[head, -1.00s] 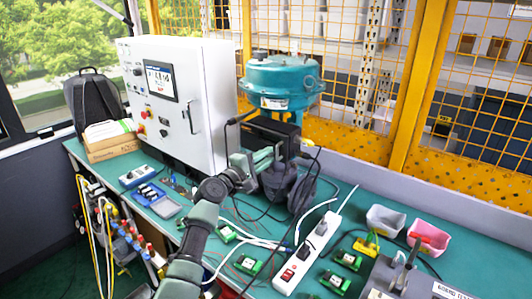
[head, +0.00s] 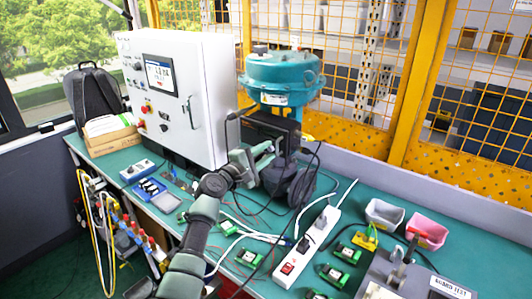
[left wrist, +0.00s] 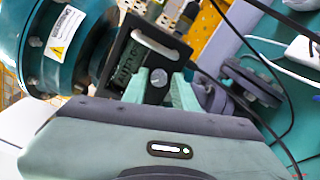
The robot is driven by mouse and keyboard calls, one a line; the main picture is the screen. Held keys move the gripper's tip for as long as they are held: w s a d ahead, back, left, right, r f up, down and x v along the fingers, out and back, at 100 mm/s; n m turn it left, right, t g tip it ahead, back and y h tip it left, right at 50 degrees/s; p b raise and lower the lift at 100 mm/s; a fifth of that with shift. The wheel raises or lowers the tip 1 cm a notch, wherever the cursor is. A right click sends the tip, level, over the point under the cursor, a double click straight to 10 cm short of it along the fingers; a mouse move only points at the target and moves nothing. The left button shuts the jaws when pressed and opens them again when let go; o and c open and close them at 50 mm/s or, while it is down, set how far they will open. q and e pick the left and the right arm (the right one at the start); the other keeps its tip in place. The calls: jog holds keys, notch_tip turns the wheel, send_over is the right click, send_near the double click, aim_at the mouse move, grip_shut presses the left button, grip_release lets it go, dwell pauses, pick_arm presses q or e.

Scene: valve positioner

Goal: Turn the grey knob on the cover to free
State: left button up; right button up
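The black positioner (head: 272,131) sits below the teal actuator (head: 281,75) in the head view. In the left wrist view, its dark slotted bracket (left wrist: 158,47) stands beside the teal housing (left wrist: 68,42). A small round grey knob (left wrist: 158,77) shows on the dark face. My left gripper (head: 254,158) is in front of the positioner. In the left wrist view, the green fingers of my left gripper (left wrist: 163,91) are apart, one on either side of the knob's image. Whether they touch the knob I cannot tell. The knob is not visible in the head view. My right gripper is out of view.
A white control cabinet (head: 178,100) stands left of the actuator. Black cables hang around the positioner. A white power strip (head: 306,250), small green boards (head: 347,253) and two bins (head: 384,215) lie to the right on the green bench. Yellow mesh fencing stands behind.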

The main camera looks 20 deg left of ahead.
pick_arm(q)
jog(key=v, duration=0.7)
jog(key=shift+s+a+b, duration=0.15)
jog(key=shift+s+b, duration=0.2)
jog(key=shift+b, duration=0.1)
